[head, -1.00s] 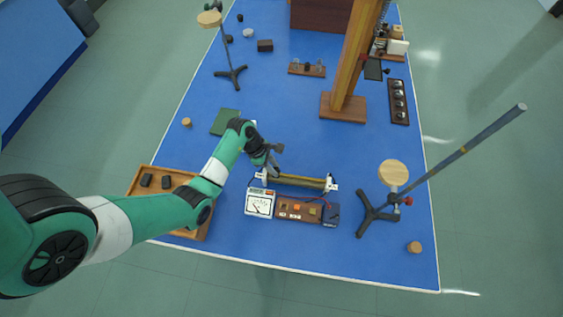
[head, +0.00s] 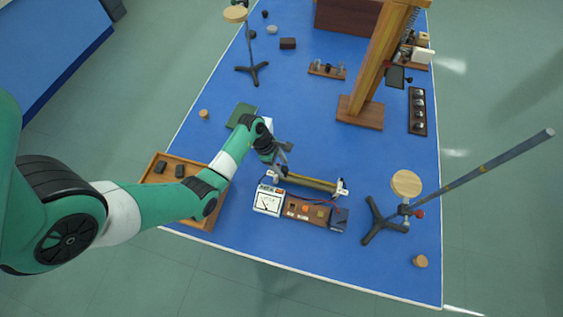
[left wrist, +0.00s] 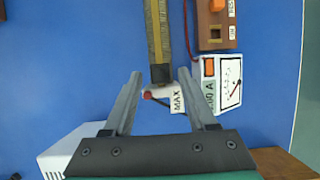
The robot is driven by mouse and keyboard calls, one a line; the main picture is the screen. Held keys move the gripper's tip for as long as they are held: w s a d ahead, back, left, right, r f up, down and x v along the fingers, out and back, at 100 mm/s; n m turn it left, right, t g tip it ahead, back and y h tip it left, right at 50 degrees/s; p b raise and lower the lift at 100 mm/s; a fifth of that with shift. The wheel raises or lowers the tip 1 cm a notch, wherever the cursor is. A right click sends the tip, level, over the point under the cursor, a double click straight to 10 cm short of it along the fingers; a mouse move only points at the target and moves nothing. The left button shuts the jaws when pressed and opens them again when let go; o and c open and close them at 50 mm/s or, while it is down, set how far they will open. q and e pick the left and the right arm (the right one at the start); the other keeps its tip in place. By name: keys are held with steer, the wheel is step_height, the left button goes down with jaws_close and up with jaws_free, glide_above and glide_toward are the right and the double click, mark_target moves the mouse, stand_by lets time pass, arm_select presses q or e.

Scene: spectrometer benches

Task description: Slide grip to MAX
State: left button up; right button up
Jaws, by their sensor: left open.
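The slide rheostat (head: 312,183), a long brownish tube with white end pieces, lies on the blue bench; its tube (left wrist: 157,25) also shows in the left wrist view. A white end piece lettered MAX (left wrist: 177,101) is at its near end there. A small black block (left wrist: 160,73), apparently the slide grip, sits on the tube right by that end. My left gripper (head: 283,157) is over the rheostat's left end. In the wrist view its open fingers (left wrist: 159,76) stand on either side of the black block; I cannot tell whether they touch it. My right gripper is not in view.
A needle meter (head: 268,200) and a brown switch box (head: 305,211) stand close in front of the rheostat. A wooden tray (head: 203,216) lies to the left. A tripod stand with a slanted rod (head: 480,170) is to the right.

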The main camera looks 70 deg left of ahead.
arm_select(q)
steer(key=p+v, duration=0.3)
steer(key=v, duration=0.8)
steer(key=shift+s+r, duration=0.15)
steer(key=shift+r, duration=0.1)
